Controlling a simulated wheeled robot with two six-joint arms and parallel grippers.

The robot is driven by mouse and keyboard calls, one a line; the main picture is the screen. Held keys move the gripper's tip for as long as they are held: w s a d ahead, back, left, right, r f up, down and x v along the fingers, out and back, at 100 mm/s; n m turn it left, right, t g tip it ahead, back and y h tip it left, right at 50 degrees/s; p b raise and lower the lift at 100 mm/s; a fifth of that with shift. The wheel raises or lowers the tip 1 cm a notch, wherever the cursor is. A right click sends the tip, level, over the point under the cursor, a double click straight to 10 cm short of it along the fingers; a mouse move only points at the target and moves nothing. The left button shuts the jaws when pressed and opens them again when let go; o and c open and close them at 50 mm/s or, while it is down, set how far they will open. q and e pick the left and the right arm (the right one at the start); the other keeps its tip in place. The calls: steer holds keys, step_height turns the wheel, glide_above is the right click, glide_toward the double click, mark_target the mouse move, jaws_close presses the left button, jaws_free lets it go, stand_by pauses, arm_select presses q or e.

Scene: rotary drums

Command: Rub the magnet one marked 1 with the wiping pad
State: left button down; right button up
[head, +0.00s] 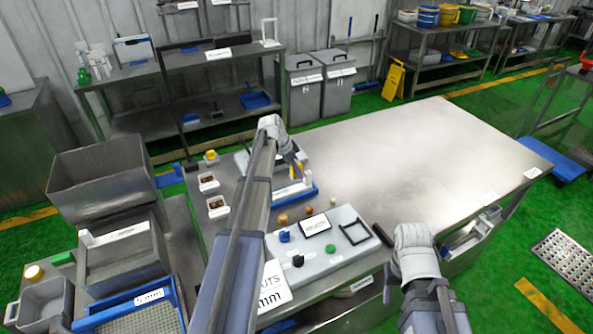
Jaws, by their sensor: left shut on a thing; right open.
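My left arm reaches across the steel table (420,150), and its gripper (291,158) is over the blue-edged tray (296,197). It is shut on a small yellow-and-white thing (299,168), perhaps the wiping pad; too small to be sure. I cannot tell whether the held thing touches what lies below. A white labelled block (289,190) lies in the tray; a 1 cannot be read on any magnet. My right gripper (413,236) is open and empty, beside the table's front edge, right of the grey panel. My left arm hides part of the tray area.
A grey panel (330,262) with coloured knobs and a white label stands at the table's front. Small white bins (217,206) stand left of my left arm. Sorting bins (100,180) are at the far left. The table's right half is clear.

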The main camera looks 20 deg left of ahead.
mark_target(298, 163)
arm_select(q)
steer(key=shift+r, duration=0.4)
step_height(298, 163, up, 3)
steer(key=p, duration=0.3)
steer(key=shift+r, duration=0.1)
stand_by(0.4)
